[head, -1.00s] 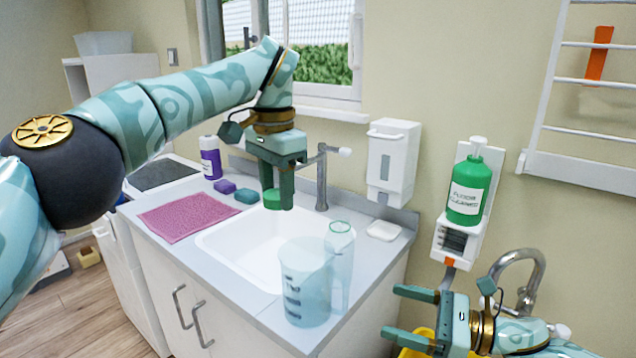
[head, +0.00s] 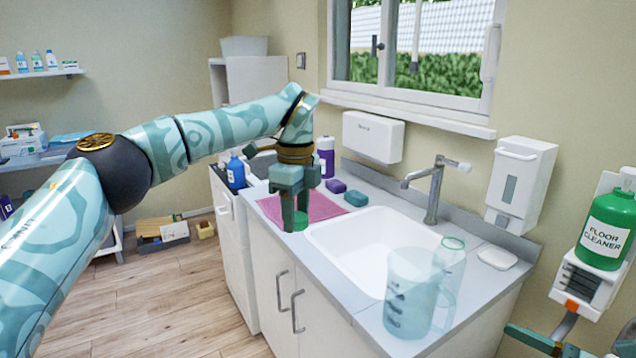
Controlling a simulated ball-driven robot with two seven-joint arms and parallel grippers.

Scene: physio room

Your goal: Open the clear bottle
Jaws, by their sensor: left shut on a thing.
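The clear bottle (head: 450,275) stands upright on the counter's front right corner, partly behind a clear measuring jug (head: 409,297). Its top shows a green ring and looks open, with no cap on it. My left gripper (head: 295,218) points down above the counter's left front edge, away from the bottle. It is shut on a small green cap (head: 299,222), partly hidden by the fingers. My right gripper (head: 540,342) is cut off at the bottom right corner; only a finger shows clearly.
A white sink (head: 372,240) with a grey tap (head: 434,195) lies between my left gripper and the bottle. A green floor cleaner bottle (head: 606,230) hangs at right.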

